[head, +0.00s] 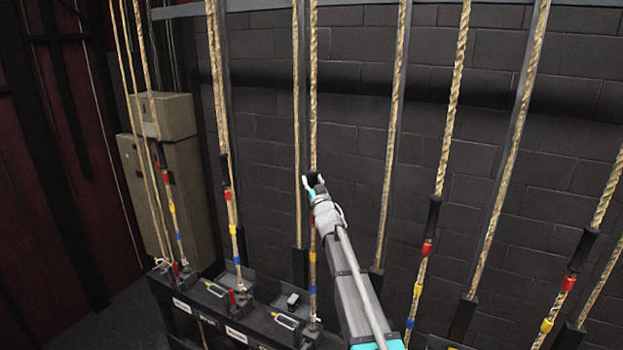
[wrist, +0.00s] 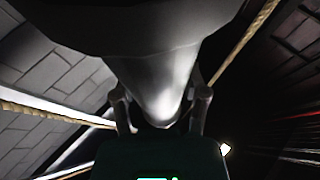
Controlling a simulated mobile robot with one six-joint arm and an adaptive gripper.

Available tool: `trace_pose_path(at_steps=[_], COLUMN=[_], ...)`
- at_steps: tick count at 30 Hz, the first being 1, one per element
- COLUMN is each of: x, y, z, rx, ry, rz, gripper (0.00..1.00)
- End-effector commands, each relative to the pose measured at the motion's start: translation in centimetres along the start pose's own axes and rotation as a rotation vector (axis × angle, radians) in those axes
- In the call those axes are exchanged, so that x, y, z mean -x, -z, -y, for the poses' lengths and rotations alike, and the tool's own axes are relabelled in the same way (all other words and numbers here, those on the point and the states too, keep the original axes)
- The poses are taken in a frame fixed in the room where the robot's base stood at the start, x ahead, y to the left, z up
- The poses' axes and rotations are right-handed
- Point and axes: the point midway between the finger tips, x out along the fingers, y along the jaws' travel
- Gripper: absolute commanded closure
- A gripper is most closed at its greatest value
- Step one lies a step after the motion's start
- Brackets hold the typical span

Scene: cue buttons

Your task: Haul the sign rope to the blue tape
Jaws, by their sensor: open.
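Several tan ropes hang before the dark wall, with black sleeves and red, yellow and blue tape bands on some. I cannot read which is the sign rope. My gripper (head: 313,183) is open beside the middle rope (head: 313,110), over the height of its black sleeve, which it mostly hides. Below it the middle rope shows blue tape (head: 312,290). I cannot tell whether the rope is between the fingers. In the wrist view both fingers flank a grey, smooth shape; a rope (wrist: 50,112) passes at left and another (wrist: 250,40) at upper right.
A dark rail (head: 262,325) with rope locks and small white cards runs along the bottom left. A beige box (head: 165,115) stands at left. Another taped rope (head: 232,229) hangs left of my arm, and one (head: 418,290) hangs right.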

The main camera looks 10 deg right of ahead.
Motion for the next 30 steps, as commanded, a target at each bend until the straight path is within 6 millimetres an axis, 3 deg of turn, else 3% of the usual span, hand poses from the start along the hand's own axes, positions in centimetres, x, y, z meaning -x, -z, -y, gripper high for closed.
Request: trace_pose_path(at_steps=[10,18,20,30], x=[-0.16,-0.15,-0.15,0.00], y=[-0.01,-0.01,-0.01,-0.33], z=[-0.02,-0.04,-0.04,-0.04], rx=[0.000,0.000,0.000,0.000], ry=[0.000,0.000,0.000,0.000], rz=[0.000,0.000,0.000,0.000], gripper=[0.42,0.92,1.00,1.00])
